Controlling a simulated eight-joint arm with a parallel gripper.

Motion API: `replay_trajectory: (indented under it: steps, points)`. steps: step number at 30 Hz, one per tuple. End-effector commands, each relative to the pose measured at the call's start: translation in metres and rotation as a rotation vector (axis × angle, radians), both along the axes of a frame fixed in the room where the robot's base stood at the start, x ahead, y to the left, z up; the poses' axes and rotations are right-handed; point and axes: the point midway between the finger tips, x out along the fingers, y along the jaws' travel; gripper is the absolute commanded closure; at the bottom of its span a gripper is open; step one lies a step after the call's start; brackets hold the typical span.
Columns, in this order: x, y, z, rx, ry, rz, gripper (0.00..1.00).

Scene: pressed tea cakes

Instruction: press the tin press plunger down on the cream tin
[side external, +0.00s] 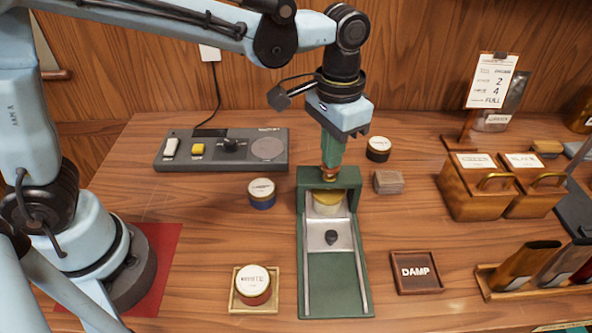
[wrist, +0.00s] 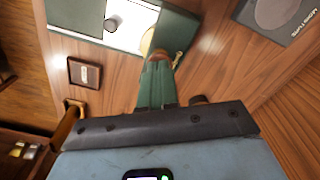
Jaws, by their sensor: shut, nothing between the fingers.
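The green tin press (side external: 312,183) stands in the middle of the table. Its copper-coloured plunger (side external: 329,172) shows at the top of the frame. The cream tin (side external: 327,209) with a yellowish top sits inside the press under the plunger. My gripper (side external: 330,164) is shut and empty, its green fingers pointing down with the tips at the plunger's top; they look touching, but the exact contact is hard to see. In the wrist view my gripper (wrist: 159,62) reaches to the reddish plunger top beside the press (wrist: 75,15), with part of a yellowish disc showing.
A silver slide with a black knob (side external: 331,238) runs along the press bed. A blue tin (side external: 262,197), a black-sided tin (side external: 378,150) and a grey stack (side external: 387,182) stand nearby. A control panel (side external: 190,163) lies behind left. The DAMP tray (side external: 415,288) and a white-lidded tin (side external: 252,282) are in front.

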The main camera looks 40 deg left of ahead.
Motion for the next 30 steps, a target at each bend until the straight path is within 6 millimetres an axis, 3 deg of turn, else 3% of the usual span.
replay_trajectory:
  steps: [11,30]
  points:
    - [0.000,0.000,0.003,0.000,-0.001,0.000,1.00]
    - [0.000,0.000,0.043,0.000,-0.001,0.000,1.00]
